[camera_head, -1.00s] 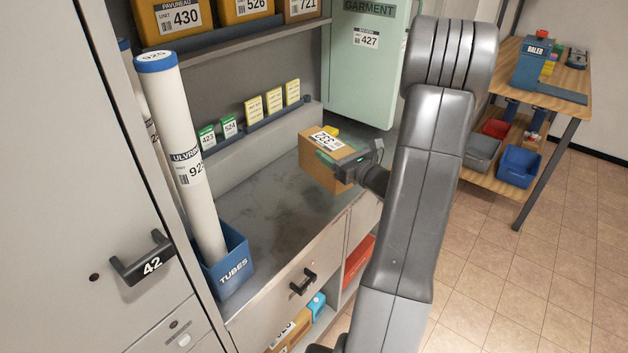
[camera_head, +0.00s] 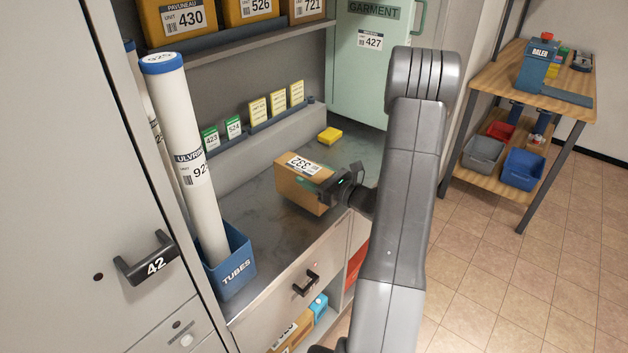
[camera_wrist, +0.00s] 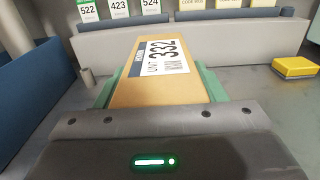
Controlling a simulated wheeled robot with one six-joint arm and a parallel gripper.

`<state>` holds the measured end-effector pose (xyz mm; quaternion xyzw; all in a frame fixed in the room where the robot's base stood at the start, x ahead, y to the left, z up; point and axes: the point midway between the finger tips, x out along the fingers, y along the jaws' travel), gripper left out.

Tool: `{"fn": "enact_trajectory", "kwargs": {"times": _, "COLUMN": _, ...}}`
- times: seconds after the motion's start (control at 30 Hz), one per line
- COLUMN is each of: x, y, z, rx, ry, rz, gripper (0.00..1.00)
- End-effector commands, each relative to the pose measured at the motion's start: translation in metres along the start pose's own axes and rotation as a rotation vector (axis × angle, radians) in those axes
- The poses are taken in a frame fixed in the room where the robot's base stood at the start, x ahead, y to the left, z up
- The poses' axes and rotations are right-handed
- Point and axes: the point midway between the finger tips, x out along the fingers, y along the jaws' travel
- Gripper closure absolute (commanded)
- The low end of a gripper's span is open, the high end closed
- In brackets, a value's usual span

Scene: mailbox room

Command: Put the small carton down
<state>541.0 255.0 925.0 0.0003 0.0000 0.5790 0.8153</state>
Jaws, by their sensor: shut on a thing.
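The small brown carton (camera_head: 298,188), with a white label reading 332, is held by my gripper (camera_head: 322,183) over the grey counter (camera_head: 262,228). In the wrist view the carton (camera_wrist: 150,92) points away from me between the two green finger pads (camera_wrist: 158,88), which are shut on its sides. The carton looks close to the counter surface, but I cannot tell whether its underside touches it.
A blue TUBES bin (camera_head: 230,262) with tall white tubes stands at the counter's left. A yellow block (camera_head: 330,135) lies behind the carton. Numbered cards (camera_head: 257,110) stand along the back ledge. A green GARMENT case (camera_head: 368,62) is at the back right.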

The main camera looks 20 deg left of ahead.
Motion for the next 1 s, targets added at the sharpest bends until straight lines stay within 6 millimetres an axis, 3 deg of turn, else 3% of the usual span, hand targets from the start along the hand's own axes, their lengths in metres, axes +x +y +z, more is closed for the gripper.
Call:
{"fn": "enact_trajectory", "kwargs": {"times": 0.17, "x": 0.0, "y": 0.0, "z": -0.015, "rx": 0.0, "ry": -0.001, "rz": -0.001, "gripper": 0.7}}
{"fn": "enact_trajectory", "kwargs": {"times": 0.57, "x": 0.0, "y": 0.0, "z": -0.02, "rx": -0.001, "ry": -0.001, "rz": 0.0, "gripper": 0.7}}
{"fn": "enact_trajectory", "kwargs": {"times": 0.6, "x": 0.0, "y": 0.0, "z": -0.021, "rx": 0.0, "ry": 0.0, "rz": 0.0, "gripper": 0.35}}
{"fn": "enact_trajectory", "kwargs": {"times": 0.7, "x": 0.0, "y": 0.0, "z": -0.019, "rx": 0.0, "ry": 0.0, "rz": 0.0, "gripper": 0.15}}
{"fn": "enact_trajectory", "kwargs": {"times": 1.0, "x": 0.0, "y": 0.0, "z": -0.018, "rx": 0.0, "ry": 0.0, "rz": 0.0, "gripper": 0.15}}
